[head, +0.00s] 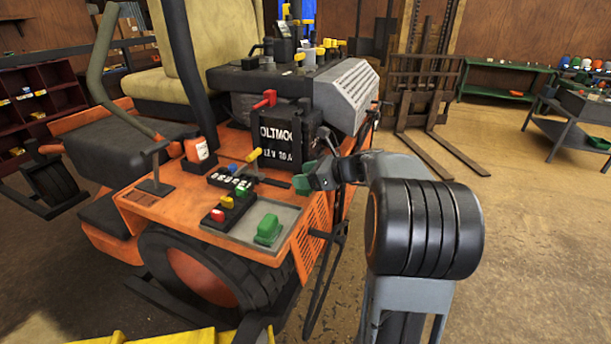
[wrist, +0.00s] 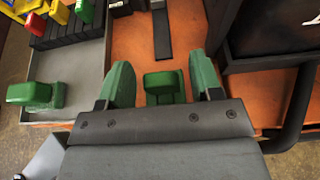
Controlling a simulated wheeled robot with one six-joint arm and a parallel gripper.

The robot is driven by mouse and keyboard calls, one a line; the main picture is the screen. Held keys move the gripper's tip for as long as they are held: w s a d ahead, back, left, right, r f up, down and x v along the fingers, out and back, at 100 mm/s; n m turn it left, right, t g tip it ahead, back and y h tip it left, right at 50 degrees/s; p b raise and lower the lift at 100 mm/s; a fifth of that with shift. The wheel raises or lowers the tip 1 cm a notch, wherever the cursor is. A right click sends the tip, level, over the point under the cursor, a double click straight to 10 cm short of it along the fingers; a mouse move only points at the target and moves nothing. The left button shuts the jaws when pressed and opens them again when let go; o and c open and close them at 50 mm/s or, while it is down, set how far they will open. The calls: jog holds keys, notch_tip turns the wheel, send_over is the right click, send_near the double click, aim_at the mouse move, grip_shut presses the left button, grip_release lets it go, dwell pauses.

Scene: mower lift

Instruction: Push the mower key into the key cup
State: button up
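My gripper (wrist: 162,86) reaches over the orange deck with its green fingers apart. It also shows in the head view (head: 316,178), beside the black battery. A small green block (wrist: 164,84) is between the fingers, with a narrow gap on each side; it may be the mower key, but I cannot tell for sure. A second green piece (head: 268,231) lies in the grey tray and shows at the left of the wrist view (wrist: 36,93). I cannot make out the key cup. My gripper hides what is below the block.
The black battery (head: 288,137) stands close to my gripper, at the right in the wrist view. The grey tray (head: 285,213) lies at the deck's front. A black strip (wrist: 161,36) lies beyond the green block.

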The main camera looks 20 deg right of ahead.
jog(key=shift+o, duration=0.4)
jog(key=shift+d, duration=0.1)
jog(key=shift+s+d+r, duration=0.2)
jog(key=shift+s, duration=0.05)
jog(key=v, duration=1.3)
